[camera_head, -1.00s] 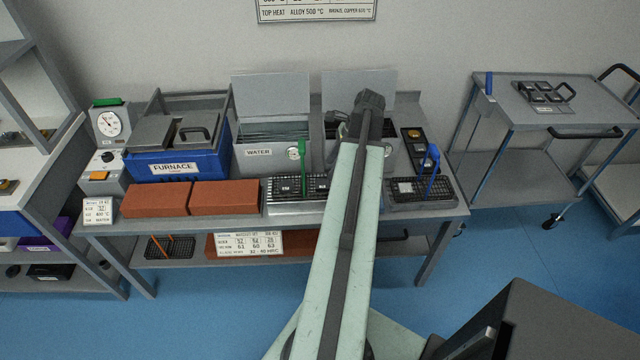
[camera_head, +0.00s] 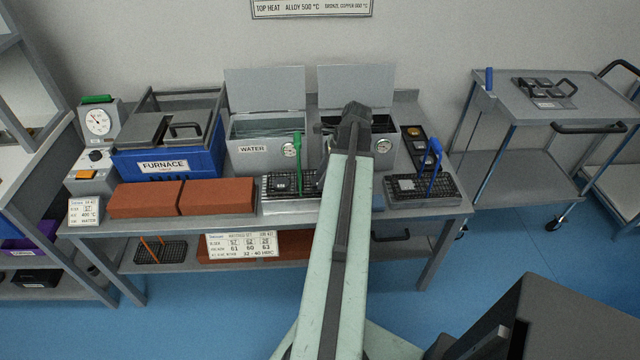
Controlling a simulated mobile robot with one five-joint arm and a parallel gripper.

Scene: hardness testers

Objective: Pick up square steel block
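A small light grey square piece (camera_head: 406,184) lies on the black mesh tray with the blue handle (camera_head: 432,188), right of my arm. A similar small pale piece (camera_head: 281,180) shows on the mesh tray with the green handle (camera_head: 268,194), left of my arm. I cannot tell for sure which is the square steel block, or whether either is only a label. My arm reaches over the bench, its dark elbow in front of the tanks. My gripper (camera_head: 321,180) is mostly hidden behind the arm, low by the green-handled tray's right end; its fingers cannot be made out.
The water tank (camera_head: 252,158) and a second open tank stand behind the trays. The blue furnace (camera_head: 150,166) and two red-brown bricks (camera_head: 215,196) are on the left.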

